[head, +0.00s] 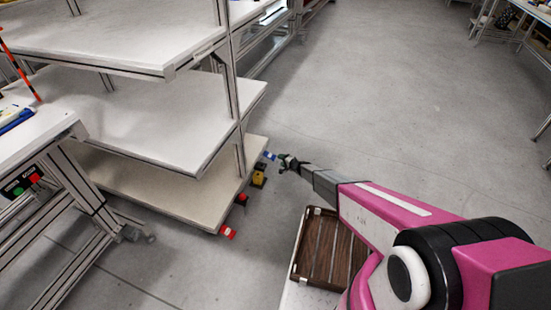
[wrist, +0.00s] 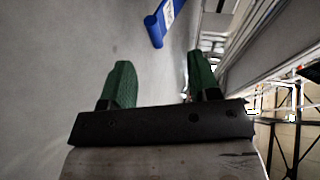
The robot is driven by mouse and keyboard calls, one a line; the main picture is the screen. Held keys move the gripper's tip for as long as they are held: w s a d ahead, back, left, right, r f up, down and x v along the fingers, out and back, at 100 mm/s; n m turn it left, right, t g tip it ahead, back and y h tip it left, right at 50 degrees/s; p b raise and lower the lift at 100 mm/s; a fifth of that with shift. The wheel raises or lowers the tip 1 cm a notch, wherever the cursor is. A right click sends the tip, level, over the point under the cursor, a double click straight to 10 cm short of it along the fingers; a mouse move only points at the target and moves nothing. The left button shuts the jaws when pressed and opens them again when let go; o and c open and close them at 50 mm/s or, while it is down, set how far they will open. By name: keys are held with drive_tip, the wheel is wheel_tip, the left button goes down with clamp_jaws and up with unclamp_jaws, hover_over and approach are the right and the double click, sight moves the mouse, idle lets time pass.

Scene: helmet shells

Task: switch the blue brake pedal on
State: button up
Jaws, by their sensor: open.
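The blue brake pedal (head: 269,155) juts out past the end of the lowest shelf in the head view. In the wrist view the blue pedal (wrist: 156,28) is at the top, ahead of the fingertips and roughly between them, with a white marking on it. My gripper (head: 283,159) is just right of the pedal in the head view. In the wrist view my gripper (wrist: 158,66) has its two green fingers spread apart with nothing between them. The gap to the pedal is hard to judge, but they look apart.
A yellow-and-black part (head: 259,175), a red knob (head: 242,198) and a red pedal (head: 227,232) line the lowest shelf's edge (head: 190,198). A brown slatted tray (head: 325,250) lies below my arm. The floor (head: 360,110) behind and right is clear.

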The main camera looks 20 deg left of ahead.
sight(274, 157)
drive_tip(key=x, duration=0.7)
drive_tip(key=shift+w+a+f, duration=0.1)
drive_tip(key=shift+w+a, duration=0.05)
drive_tip(key=shift+a, duration=0.2)
